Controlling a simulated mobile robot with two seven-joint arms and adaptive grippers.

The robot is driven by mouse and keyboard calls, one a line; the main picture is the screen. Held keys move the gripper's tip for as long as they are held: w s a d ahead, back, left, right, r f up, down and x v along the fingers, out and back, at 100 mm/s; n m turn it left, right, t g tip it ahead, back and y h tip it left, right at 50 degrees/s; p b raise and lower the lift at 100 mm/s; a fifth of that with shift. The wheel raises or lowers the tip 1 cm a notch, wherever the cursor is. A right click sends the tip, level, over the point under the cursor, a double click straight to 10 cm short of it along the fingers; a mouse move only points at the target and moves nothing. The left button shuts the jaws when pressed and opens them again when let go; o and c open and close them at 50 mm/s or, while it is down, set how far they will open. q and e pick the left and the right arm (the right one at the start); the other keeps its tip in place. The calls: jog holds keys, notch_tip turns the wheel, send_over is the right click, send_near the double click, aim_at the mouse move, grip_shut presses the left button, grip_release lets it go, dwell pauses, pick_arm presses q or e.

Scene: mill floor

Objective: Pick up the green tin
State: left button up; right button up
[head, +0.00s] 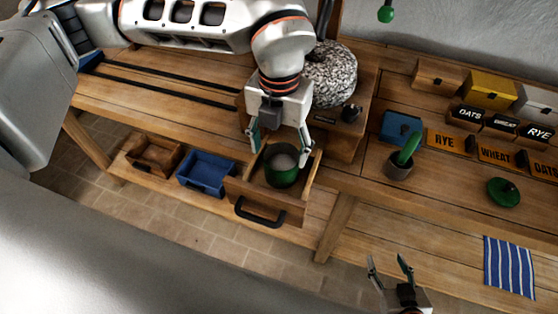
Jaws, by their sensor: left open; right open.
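My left gripper (280,154) reaches down over the drawer. Its fingers are open, one on each side of the tin's top; I cannot tell whether they touch it. My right gripper (390,267) is open and empty at the lower right, away from the tin. A round green lid with a dark knob (503,192) lies on the bench at the right.
A speckled millstone (330,75) stands behind my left gripper. A blue bin (206,173) and a wooden bin (155,155) sit left of the drawer.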

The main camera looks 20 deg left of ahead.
aim_at(282, 167)
pick_arm(q)
jog(key=shift+s+d+f, duration=0.1)
jog(key=shift+f, duration=0.85)
jog(key=shift+w+d+f+p, duration=0.1)
jog(key=shift+f+p, duration=0.1)
jog(key=shift+f, duration=0.7)
jog(key=shift+w+a+f+p, duration=0.15)
jog(key=shift+f+p, duration=0.1)
jog(key=shift+f, duration=0.65)
jog(key=shift+w+d+f+p, duration=0.1)
jog(key=shift+d+f+p, duration=0.1)
jog(key=shift+f, duration=0.7)
jog(key=c, duration=1)
